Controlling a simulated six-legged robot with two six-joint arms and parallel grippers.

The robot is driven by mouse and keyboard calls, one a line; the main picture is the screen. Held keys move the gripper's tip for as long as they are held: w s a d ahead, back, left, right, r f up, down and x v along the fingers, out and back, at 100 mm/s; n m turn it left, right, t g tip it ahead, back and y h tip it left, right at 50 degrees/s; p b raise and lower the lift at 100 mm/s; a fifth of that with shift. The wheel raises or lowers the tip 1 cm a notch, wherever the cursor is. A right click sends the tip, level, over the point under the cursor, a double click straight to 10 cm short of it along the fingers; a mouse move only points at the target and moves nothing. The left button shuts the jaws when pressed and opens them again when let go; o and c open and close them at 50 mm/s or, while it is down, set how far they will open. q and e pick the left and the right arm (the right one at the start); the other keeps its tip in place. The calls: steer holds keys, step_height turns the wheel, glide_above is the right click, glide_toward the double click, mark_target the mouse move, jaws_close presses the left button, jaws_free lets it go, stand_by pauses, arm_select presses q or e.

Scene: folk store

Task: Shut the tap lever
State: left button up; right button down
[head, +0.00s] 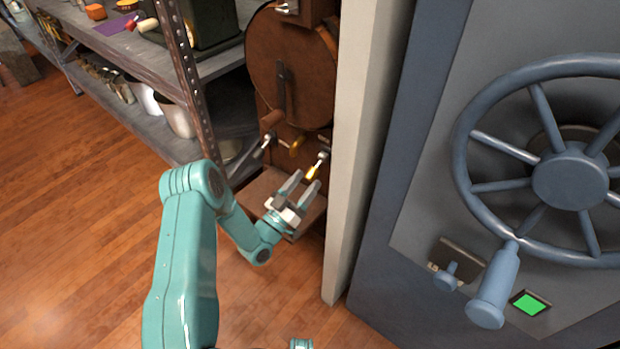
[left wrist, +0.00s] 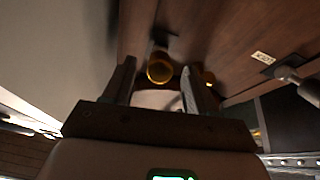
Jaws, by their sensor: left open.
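A brown wooden cabinet (head: 283,95) with a large round front stands behind the shelf end. Below the round front, a metal fitting with a gold tip (head: 313,170) sticks out, and it looks like the tap lever. In the left wrist view the gold tip (left wrist: 160,68) shows as a round end just ahead, lined up between the fingers. My left gripper (head: 302,183) is open and empty, its fingertips close below the gold tip. I cannot tell whether they touch it.
A pale wall edge (head: 358,150) stands close on the right, then a safe door with a blue wheel (head: 570,180). A metal shelf (head: 150,65) stands left; wooden floor lies open.

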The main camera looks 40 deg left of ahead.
mark_target(321, 160)
arm_select(q)
steer(key=shift+x, duration=1.35)
jaws_close()
steer(key=shift+s+r+g+p, duration=0.2)
steer(key=shift+r+g+p, duration=0.3)
steer(key=shift+p, duration=0.4)
step_height(321, 160, up, 4)
steer(key=g+p, duration=0.3)
steer(key=p, duration=0.1)
steer(key=g+p, duration=0.3)
steer(key=p, duration=0.1)
steer(key=shift+s+g+y+p, duration=0.2)
steer(key=shift+g+y+p, duration=0.1)
steer(key=shift+y, duration=0.1)
steer(key=shift+w+r+g+p, duration=0.15)
steer(key=shift+r+g+p, duration=0.25)
steer(key=shift+g+p, duration=0.6)
steer(key=shift+w+r+g+p, duration=0.15)
steer(key=shift+r+g+p, duration=0.05)
steer(key=shift+g+p, duration=0.45)
steer(key=shift+g, duration=0.25)
